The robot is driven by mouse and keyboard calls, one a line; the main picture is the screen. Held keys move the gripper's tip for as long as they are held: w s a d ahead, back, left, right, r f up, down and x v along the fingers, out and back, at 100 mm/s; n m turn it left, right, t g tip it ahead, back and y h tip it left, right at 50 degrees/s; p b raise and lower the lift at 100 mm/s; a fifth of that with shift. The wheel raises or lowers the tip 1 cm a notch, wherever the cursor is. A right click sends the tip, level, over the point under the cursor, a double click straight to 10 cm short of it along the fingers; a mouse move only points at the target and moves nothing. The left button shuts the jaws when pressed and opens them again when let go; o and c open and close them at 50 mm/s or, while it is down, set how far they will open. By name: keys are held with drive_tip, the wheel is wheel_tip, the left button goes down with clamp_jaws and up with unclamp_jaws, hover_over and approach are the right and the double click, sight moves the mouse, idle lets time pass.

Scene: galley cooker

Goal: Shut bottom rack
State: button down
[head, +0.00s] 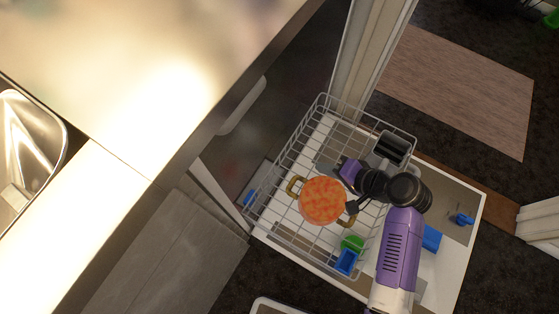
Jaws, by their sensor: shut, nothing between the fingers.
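The bottom rack (290,150) is a grey wire basket, pulled out over the open white dishwasher door (455,262). It holds an orange-patterned pot (322,201) with two tan handles, a black cutlery basket (393,147), and a green item (352,243) beside a blue item (346,262). My purple and black arm reaches in from the lower right over the rack. My gripper (352,206) is small and dark here, above the rack close to the pot's right side. It is shut and empty; whether it touches anything cannot be told.
A counter (150,70) with a sink (28,140) fills the upper left. A grey cabinet front (165,255) is left of the rack. A pale upright panel (368,55) stands behind it. Blue pieces (463,219) lie on the door. A brown rug (460,85) lies on the dark floor.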

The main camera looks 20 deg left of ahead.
sight(274, 166)
drive_tip(key=s, duration=0.1)
drive_tip(key=s+g, duration=0.1)
drive_tip(key=a, duration=0.1)
drive_tip(key=shift+s+f, duration=0.25)
drive_tip(key=shift+s, duration=0.15)
drive_tip(key=shift+s+f+g, duration=0.15)
drive_tip(key=shift+g, duration=0.15)
drive_tip(key=b+x, duration=0.5)
drive_tip(key=x, duration=0.5)
drive_tip(key=shift+a+f, duration=0.1)
drive_tip(key=shift+a, duration=0.05)
drive_tip(key=shift+w+a+b, duration=0.25)
drive_tip(key=shift+a+b, duration=0.35)
drive_tip(key=shift+a, duration=0.55)
drive_tip(key=shift+w+a+r, duration=0.1)
drive_tip(key=shift+a+r, duration=0.25)
drive_tip(key=shift+a, duration=0.35)
drive_tip(key=shift+a, duration=0.1)
